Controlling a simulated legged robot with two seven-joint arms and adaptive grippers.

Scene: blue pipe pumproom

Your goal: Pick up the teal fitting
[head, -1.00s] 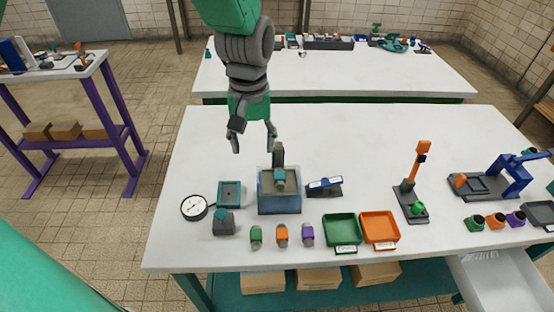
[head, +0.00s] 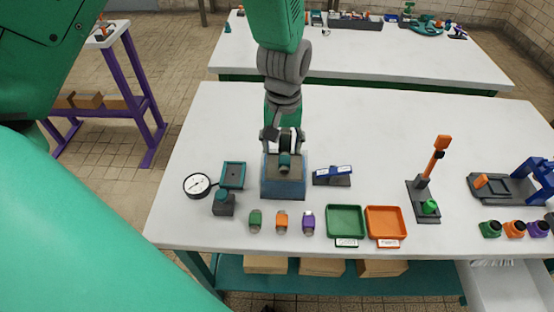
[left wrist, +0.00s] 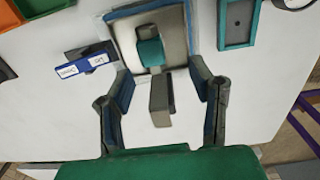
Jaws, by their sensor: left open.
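The teal fitting (head: 285,162) sits in a grey holder on top of a blue block-shaped stand (head: 283,188) on the white table. It also shows in the left wrist view (left wrist: 151,55), with grey parts at its ends. My left gripper (head: 284,143) is open and points down at the stand, just behind and above the fitting. In the left wrist view, its two fingers (left wrist: 160,76) are spread, with the fitting ahead of the gap between them. I cannot tell whether a finger touches the stand. My right gripper is not in view.
A gauge (head: 197,185), a teal tray (head: 233,175) and a dark teal-topped block (head: 223,204) stand left of the stand. A blue-labelled device (head: 333,175) is close on its right. Small coloured fittings (head: 281,222), a green tray (head: 345,221) and an orange tray (head: 386,222) lie in front.

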